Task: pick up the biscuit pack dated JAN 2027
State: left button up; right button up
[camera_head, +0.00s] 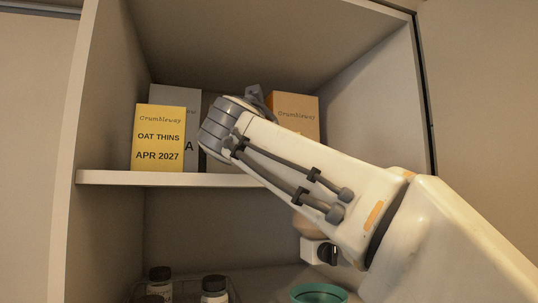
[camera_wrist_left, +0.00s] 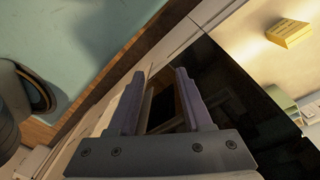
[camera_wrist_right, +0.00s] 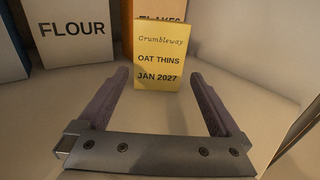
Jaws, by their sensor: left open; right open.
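The yellow biscuit pack reading OAT THINS, JAN 2027 (camera_wrist_right: 160,58) stands upright ahead of my right gripper (camera_wrist_right: 158,82) in the right wrist view. The gripper is open and empty, its fingers pointing at the pack's lower part, one toward each side. In the head view my right arm hides this pack and the gripper's fingers. Another yellow pack, reading OAT THINS, APR 2027 (camera_head: 158,138), stands at the left of the upper shelf. My left gripper (camera_wrist_left: 160,82) is open and empty, away from the shelf packs.
A FLOUR box (camera_wrist_right: 76,32) stands behind and left of the JAN pack. An orange box (camera_head: 296,112) stands at the shelf's right; a grey box (camera_head: 190,98) is behind the APR pack. Dark-lidded jars (camera_head: 214,290) and a teal bowl (camera_head: 318,293) are below. A cabinet wall (camera_head: 375,105) bounds the right.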

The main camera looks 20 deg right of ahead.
jog(key=x, duration=0.2)
jog(key=shift+w+d+r+p, duration=0.1)
jog(key=shift+w+d+p, duration=0.1)
jog(key=shift+w+p, duration=0.15)
jog(key=p+x, duration=0.3)
jog(key=x, duration=0.1)
jog(key=shift+w+r, duration=0.15)
jog(key=shift+w+d, duration=0.15)
jog(key=shift+w, duration=0.15)
jog(key=shift+c, duration=0.3)
jog(key=c, duration=1)
